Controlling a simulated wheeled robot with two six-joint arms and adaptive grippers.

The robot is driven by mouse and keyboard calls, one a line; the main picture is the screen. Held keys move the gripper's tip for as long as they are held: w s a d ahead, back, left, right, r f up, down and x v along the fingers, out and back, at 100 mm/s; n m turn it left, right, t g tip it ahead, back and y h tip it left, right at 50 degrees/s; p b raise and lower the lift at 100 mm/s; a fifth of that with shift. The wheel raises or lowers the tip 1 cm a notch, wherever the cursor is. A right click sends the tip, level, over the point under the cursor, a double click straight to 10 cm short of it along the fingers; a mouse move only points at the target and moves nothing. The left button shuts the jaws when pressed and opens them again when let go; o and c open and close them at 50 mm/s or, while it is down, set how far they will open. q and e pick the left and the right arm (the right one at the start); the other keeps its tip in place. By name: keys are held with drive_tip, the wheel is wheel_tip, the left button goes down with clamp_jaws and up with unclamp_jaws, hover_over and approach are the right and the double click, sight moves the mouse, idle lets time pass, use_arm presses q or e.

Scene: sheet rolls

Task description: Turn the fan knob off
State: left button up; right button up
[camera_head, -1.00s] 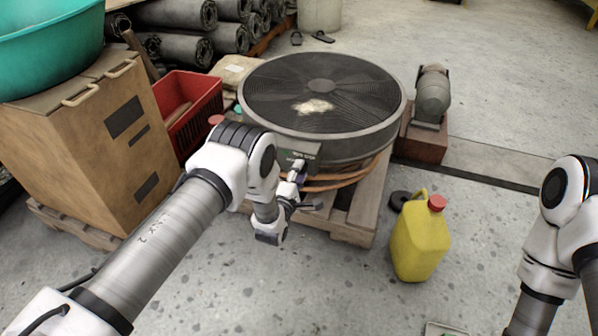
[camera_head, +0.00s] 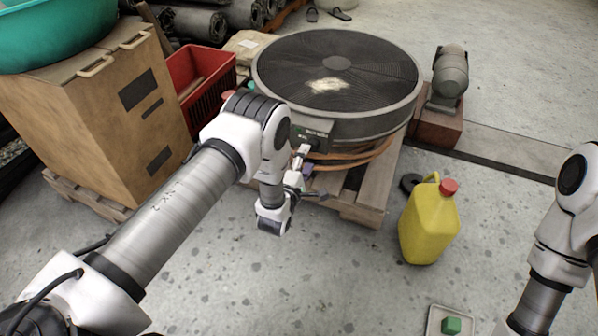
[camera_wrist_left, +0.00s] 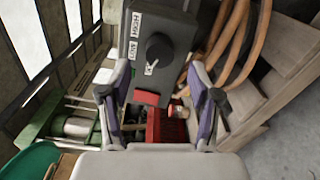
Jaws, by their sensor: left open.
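The large round fan (camera_head: 372,112) lies flat on a wooden pallet, with a dark grey control box (camera_head: 317,133) on its near side. My left gripper (camera_head: 304,170) is close in front of the box. In the left wrist view my left gripper (camera_wrist_left: 160,92) is open, fingers spread either side of the knob's line, with nothing between them. My right arm shows, but its gripper is out of frame.
Orange hoses (camera_head: 350,158) curl beside the box on the pallet (camera_head: 362,205). A yellow jug (camera_head: 428,225) stands right of it, and a motor (camera_head: 450,75) behind. A red crate (camera_head: 205,85) and a cardboard box (camera_head: 95,130) stand left. A small tray (camera_head: 436,316) lies at the front.

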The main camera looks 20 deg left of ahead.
use_arm(q)
drive_tip(key=s, duration=0.7)
drive_tip(key=shift+s+a, duration=0.15)
drive_tip(key=shift+s, duration=0.25)
